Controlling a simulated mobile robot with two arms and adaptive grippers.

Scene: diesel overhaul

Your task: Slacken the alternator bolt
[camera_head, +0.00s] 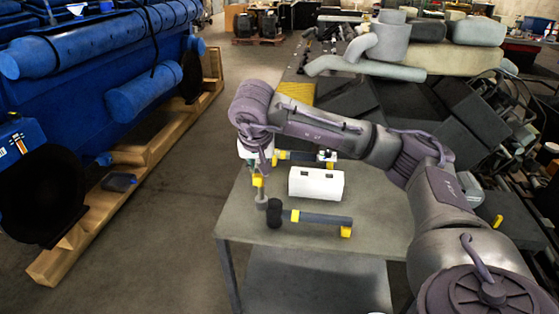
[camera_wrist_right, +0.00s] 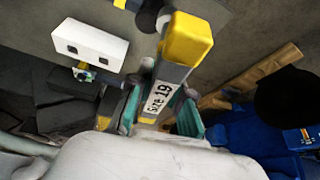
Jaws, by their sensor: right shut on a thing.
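My right gripper (camera_head: 258,160) is above the near left part of the grey workbench. It is shut on a wrench-like tool with yellow and dark grey parts (camera_head: 259,181), which hangs down from it. In the wrist view the gripper's teal fingers (camera_wrist_right: 162,108) clasp this tool (camera_wrist_right: 187,40), and its label reads "Size 19". The blue engine (camera_head: 80,75) stands at the left, apart from the gripper. I cannot make out the alternator bolt. My left gripper is out of view.
A wooden support (camera_head: 130,188) runs under the engine. Bare floor lies between engine and bench. Grey pipes and parts crowd the back right.

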